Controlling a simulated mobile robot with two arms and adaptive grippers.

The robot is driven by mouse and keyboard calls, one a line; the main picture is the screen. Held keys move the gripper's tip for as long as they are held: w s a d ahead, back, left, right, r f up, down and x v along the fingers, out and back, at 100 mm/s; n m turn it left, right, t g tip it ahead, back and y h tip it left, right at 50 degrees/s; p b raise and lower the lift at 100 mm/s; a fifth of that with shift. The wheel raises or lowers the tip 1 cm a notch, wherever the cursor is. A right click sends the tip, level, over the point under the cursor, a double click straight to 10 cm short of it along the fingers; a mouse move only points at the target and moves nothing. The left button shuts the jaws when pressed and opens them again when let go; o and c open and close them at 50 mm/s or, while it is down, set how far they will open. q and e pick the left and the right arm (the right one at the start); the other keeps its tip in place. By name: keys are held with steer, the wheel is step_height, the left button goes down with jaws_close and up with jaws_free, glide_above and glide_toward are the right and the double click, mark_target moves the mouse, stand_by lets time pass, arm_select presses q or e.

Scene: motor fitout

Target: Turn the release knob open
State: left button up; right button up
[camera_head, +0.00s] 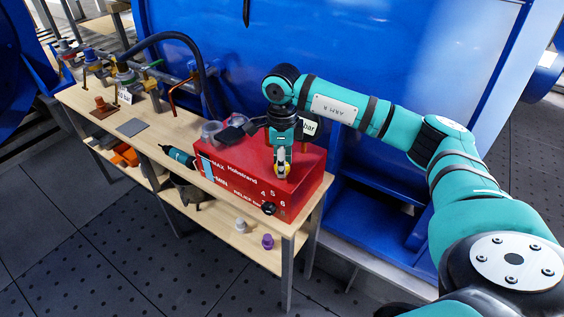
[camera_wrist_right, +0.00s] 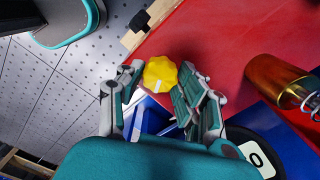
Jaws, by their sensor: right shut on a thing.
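A red box-shaped unit (camera_head: 240,185) with white lettering stands on the right end of the wooden bench. A yellow lobed knob (camera_wrist_right: 160,74) with a white mark sits on its top face. My right gripper (camera_head: 283,166) points down at the top of the unit. In the right wrist view its two fingers (camera_wrist_right: 160,82) are on either side of the yellow knob, shut on it. In the head view the fingers largely cover the knob. A black knob (camera_head: 268,209) is on the unit's front face, by partly readable lettering; it also shows in the right wrist view (camera_wrist_right: 139,21). My left gripper is not in view.
An amber cylinder (camera_wrist_right: 275,76) stands on the unit near the gripper. A sign reading "bar" (camera_head: 309,127) is behind it. A blue machine wall (camera_head: 350,50) rises behind the bench (camera_head: 150,150). Pipes and valves fill the left end. The lower shelf holds a purple part (camera_head: 267,241).

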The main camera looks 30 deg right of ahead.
steer(key=shift+w+r, duration=0.1)
steer(key=o, duration=1.1)
steer(key=shift+o, duration=0.2)
step_height(320, 180, up, 12)
